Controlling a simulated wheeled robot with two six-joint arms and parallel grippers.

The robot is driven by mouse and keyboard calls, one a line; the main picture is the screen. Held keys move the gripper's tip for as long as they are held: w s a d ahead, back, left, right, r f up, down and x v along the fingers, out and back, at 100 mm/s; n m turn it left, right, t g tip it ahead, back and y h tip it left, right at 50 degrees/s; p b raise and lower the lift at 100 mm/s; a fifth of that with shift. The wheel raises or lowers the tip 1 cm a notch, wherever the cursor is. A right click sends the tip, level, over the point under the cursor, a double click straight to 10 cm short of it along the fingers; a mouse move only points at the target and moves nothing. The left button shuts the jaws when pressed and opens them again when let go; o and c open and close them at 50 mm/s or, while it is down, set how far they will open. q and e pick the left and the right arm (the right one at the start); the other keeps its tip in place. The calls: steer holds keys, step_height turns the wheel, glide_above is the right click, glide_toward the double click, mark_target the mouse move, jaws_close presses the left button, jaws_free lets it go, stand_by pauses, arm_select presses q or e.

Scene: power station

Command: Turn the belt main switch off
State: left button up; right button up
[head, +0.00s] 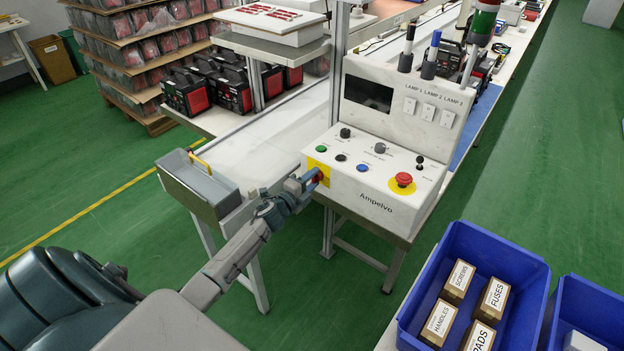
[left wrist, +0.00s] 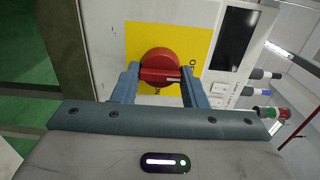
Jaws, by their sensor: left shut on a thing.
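The belt main switch is a red rotary knob on a yellow plate on the left end of the white Ampelvo control box (head: 372,192). In the left wrist view the red knob (left wrist: 158,58) shows in front of the yellow plate (left wrist: 196,45), with its raised grip bar lying across the picture. My left gripper (head: 313,181) reaches the box's left end and is shut on the red knob; its fingers (left wrist: 159,82) stand on either side of the grip bar. The lettering on the plate is mostly hidden. My right gripper is not in view.
A red emergency button (head: 404,179) and several small knobs sit on the box top. A grey case with a yellow handle (head: 200,180) stands left of my arm. A blue bin (head: 425,288) with labelled boxes is at the lower right. Green floor lies open at left.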

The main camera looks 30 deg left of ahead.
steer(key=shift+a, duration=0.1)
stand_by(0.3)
arm_select(q)
steer(key=o, duration=1)
steer(key=shift+c, duration=0.2)
steer(key=shift+s+f, duration=0.15)
steer(key=shift+s, duration=0.35)
arm_select(e)
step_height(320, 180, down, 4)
steer(key=b, duration=0.5)
arm_select(q)
steer(key=s+b, duration=0.7)
steer(key=s, duration=0.2)
steer(key=shift+s+a, duration=0.4)
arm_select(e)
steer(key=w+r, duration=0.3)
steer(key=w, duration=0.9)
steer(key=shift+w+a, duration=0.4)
